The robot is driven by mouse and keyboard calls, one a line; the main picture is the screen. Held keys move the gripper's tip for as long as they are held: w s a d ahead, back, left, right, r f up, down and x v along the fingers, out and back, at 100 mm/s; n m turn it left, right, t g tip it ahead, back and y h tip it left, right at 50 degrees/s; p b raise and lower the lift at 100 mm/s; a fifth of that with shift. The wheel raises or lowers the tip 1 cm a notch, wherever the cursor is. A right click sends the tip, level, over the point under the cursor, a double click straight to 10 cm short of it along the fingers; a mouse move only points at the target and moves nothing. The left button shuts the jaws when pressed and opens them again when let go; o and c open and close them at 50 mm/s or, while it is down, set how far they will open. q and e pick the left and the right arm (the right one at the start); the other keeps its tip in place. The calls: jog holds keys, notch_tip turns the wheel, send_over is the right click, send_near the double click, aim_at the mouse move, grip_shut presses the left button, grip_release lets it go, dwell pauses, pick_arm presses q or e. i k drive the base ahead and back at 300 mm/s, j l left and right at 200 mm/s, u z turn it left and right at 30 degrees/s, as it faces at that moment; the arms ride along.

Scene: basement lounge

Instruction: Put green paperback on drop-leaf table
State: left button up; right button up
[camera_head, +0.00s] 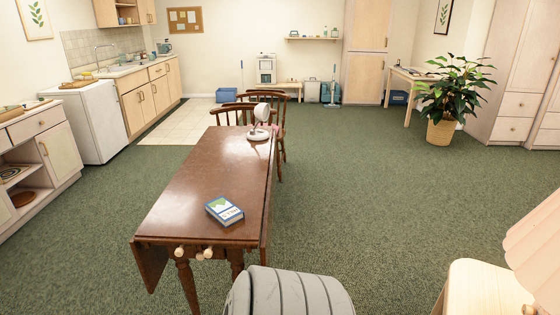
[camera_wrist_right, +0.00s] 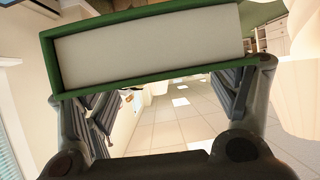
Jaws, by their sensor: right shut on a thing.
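The green paperback (camera_wrist_right: 150,55) fills the upper part of the right wrist view, its pale page edge and green cover edges showing. My right gripper (camera_wrist_right: 156,88) is shut on it, one finger at each side. In the head view the drop-leaf table (camera_head: 200,170) stands in the middle, dark brown and long, with its near end close to me. Neither gripper nor the green paperback shows in the head view.
A blue book with a green and white cover (camera_head: 224,211) lies near the table's near end. A white lamp (camera_head: 260,122) stands at the far end. Chairs (camera_head: 281,150) stand behind. A grey ribbed rounded thing (camera_head: 289,292) is in front. The tabletop's middle is clear.

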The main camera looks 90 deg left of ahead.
aim_at(180, 212)
jog(key=j+u, duration=0.1)
jog(key=u, duration=0.35)
jog(key=j+u, duration=0.1)
jog(key=u, duration=0.3)
jog(key=k+j+u, duration=0.1)
jog(key=u, duration=0.35)
jog(key=j+u, duration=0.15)
jog(key=u, duration=0.25)
jog(key=i+j+u, duration=0.1)
jog(key=j+u, duration=0.25)
jog(key=u, duration=0.15)
jog(key=i+j+u, duration=0.1)
jog(key=j+u, duration=0.2)
jog(key=u, duration=0.2)
jog(key=i+j+u, duration=0.2)
jog(key=u, duration=0.3)
jog(key=i+j+u, duration=0.15)
jog(key=i+j, duration=0.45)
jog(key=i, duration=0.1)
